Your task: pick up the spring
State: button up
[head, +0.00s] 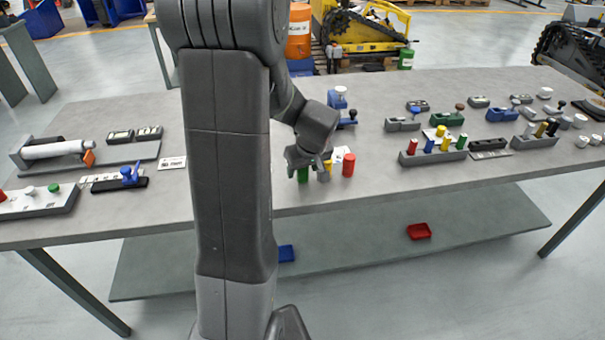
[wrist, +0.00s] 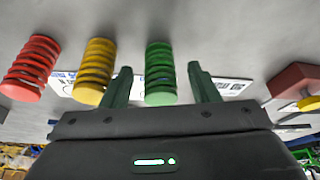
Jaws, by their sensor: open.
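Three coil springs stand in a row on the table: a green spring (wrist: 160,75), a yellow spring (wrist: 95,70) and a red spring (wrist: 32,67). My gripper (wrist: 162,80) is open, with one finger on each side of the green spring in the wrist view. A gap shows between each finger and the spring; I cannot tell whether the fingers reach its full depth. In the head view my gripper (head: 311,164) is low over the table, the green spring (head: 303,175) is partly hidden by it, and the red spring (head: 348,164) stands to the right.
A printed label (wrist: 75,85) lies by the springs. The yellow spring is close to one finger. A blue fixture (head: 341,105) stands behind, and several small blocks and holders, including a grey holder (head: 433,157), are to the right. The table's front edge is near.

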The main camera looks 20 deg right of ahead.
jog(key=c, duration=1.1)
